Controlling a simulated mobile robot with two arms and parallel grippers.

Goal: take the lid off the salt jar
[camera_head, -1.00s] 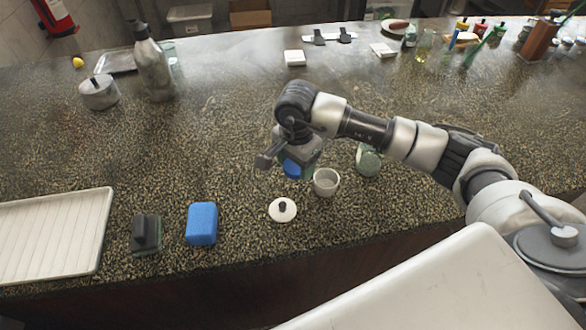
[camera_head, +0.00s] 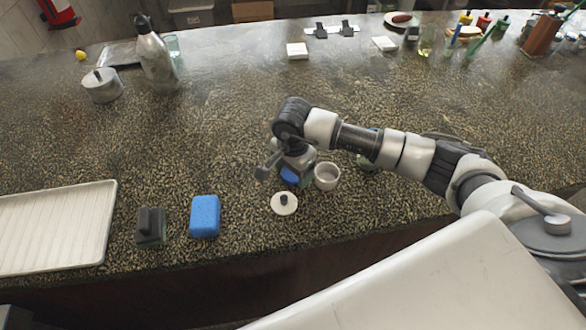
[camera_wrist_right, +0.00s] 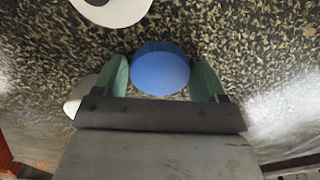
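A round blue lid (camera_head: 289,177) is between the green fingertips of my right gripper (camera_head: 298,181), low over the counter. In the right wrist view the blue lid (camera_wrist_right: 160,72) fills the gap between the fingers (camera_wrist_right: 163,80), which appear to touch its sides. I cannot tell whether it rests on the counter. A glass jar (camera_head: 365,164), likely the salt jar, stands right of the gripper, mostly hidden behind my right arm. Its top is covered from view now. My left gripper is not in view.
A small white pot (camera_head: 327,184) stands open just right of the gripper. A blue sponge (camera_head: 204,217), a dark scrubber (camera_head: 151,227) and a white tray (camera_head: 60,235) lie left. The counter's middle left is clear.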

